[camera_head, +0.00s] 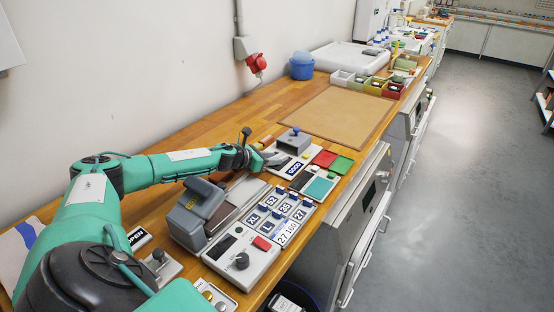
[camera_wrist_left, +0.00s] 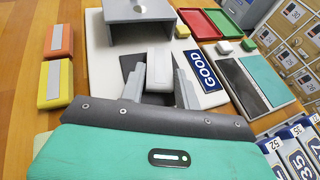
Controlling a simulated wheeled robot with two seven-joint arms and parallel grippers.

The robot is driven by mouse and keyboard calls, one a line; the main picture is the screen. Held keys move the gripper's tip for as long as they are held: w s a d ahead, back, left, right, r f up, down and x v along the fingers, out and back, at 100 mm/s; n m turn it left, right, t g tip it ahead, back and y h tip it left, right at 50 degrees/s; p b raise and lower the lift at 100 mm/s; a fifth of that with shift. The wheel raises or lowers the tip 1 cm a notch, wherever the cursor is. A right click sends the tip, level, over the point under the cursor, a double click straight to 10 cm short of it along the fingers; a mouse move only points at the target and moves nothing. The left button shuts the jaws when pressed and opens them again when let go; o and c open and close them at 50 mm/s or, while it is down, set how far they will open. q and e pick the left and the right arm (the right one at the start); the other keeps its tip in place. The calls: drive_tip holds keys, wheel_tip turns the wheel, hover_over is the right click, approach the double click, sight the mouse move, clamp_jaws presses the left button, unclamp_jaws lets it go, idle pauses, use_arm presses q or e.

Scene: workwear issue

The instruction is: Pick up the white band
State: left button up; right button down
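A white block (camera_wrist_left: 160,68), which may be the white band, lies on a dark patch of a white board (camera_wrist_left: 103,45) in the left wrist view. My left gripper (camera_wrist_left: 160,72) is open, with one grey finger on each side of the block. Narrow gaps show between fingers and block; I cannot tell how far the fingertips are above the board. In the head view my left gripper (camera_head: 274,157) is low over the board, left of the GOOD label (camera_head: 294,168), and hides most of the block. My right gripper is not in view.
A grey bracket (camera_wrist_left: 139,12) stands just beyond the fingers. Red (camera_head: 325,158) and green (camera_head: 341,165) trays and a teal panel (camera_head: 319,188) lie to the right. A grey press-like device (camera_head: 197,211) stands nearer. A bare brown mat (camera_head: 335,113) lies farther back.

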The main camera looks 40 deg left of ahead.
use_arm(q)
drive_tip(key=c, duration=0.3)
drive_tip(key=shift+c, duration=0.2)
drive_tip(key=shift+r, duration=0.1)
wheel_tip(320, 180, up, 20)
drive_tip(key=p, duration=0.4)
drive_tip(key=shift+p, duration=0.4)
